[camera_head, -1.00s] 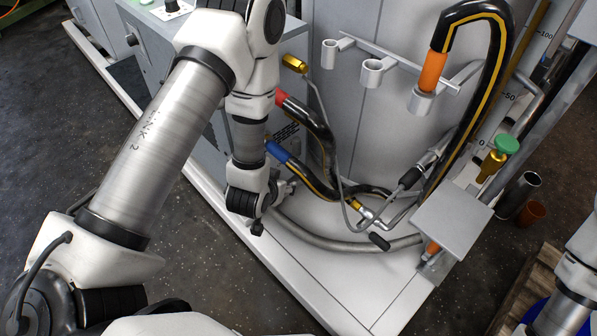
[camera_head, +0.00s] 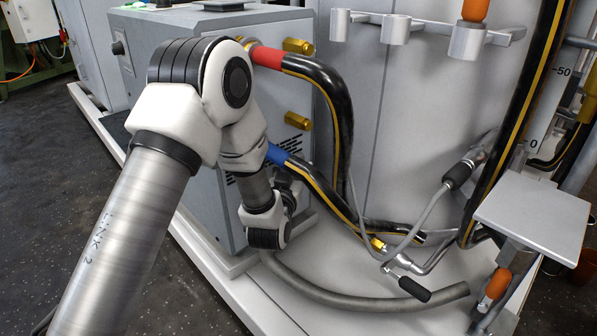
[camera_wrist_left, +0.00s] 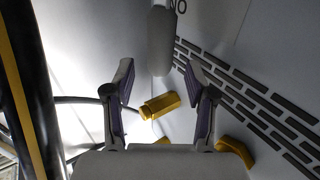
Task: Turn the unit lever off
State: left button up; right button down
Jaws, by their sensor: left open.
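The grey unit (camera_head: 180,38) stands behind my left arm in the head view. In the left wrist view a rounded grey bar (camera_wrist_left: 161,42), which looks like the unit lever, hangs from the top edge beside part of a printed label (camera_wrist_left: 179,6). My left gripper (camera_wrist_left: 160,74) is open, its two fingers apart, with the bar's lower end between the fingertips in the picture. I cannot tell whether they touch. In the head view my wrist is low by the unit's front; its fingers are mostly hidden, and I cannot make out the lever. My right gripper is out of view.
Red-ended (camera_head: 266,56) and blue-ended (camera_head: 277,154) black hoses run close beside my left arm. Brass fittings (camera_head: 298,119) stick out of the unit. A hose holder (camera_head: 395,29) and a small grey plate (camera_head: 534,215) are to the right.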

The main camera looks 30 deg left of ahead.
aim_at(297, 165)
pick_arm(q)
jog(key=x, duration=0.1)
jog(key=b+x, duration=0.1)
jog(key=x, duration=0.1)
jog(key=shift+f, duration=0.25)
jog(key=shift+w+a+r, duration=0.15)
jog(key=shift+w, duration=0.4)
grip_shut()
